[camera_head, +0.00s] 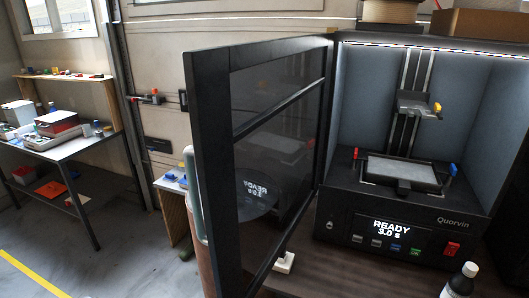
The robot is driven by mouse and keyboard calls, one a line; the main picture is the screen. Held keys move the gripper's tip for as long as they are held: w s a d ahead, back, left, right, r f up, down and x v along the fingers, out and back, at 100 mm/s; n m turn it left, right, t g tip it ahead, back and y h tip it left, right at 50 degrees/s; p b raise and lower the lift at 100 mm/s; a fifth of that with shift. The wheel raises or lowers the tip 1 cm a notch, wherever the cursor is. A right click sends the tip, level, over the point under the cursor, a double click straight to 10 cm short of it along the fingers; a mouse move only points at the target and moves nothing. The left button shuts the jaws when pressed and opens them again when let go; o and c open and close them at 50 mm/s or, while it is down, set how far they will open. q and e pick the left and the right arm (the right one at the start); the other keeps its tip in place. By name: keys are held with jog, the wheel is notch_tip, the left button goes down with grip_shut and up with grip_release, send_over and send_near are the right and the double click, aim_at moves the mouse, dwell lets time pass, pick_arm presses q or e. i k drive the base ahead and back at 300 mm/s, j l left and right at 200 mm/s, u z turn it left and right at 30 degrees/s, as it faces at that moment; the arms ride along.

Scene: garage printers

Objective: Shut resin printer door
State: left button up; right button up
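The resin printer (405,232) stands on a dark bench at the right. Its display (391,228) reads "READY 3.0 s". Its door (207,170), a black frame with a dark see-through panel, stands wide open. It swings out toward me from the left side of the printer, and its free edge is nearest to me at the left. The lit chamber shows a build platform (415,104) on a vertical rail above a resin vat (402,171). Neither of my grippers shows in this view.
A small white block (285,262) lies near the door's lower edge. Boxes (480,24) rest above the printer. A cluttered metal table (75,146) stands at far left.

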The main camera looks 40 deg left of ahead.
aim_at(258, 110)
jog(key=j, duration=0.75)
jog(key=i+j, duration=0.1)
jog(key=j, duration=0.7)
jog(key=u, duration=0.05)
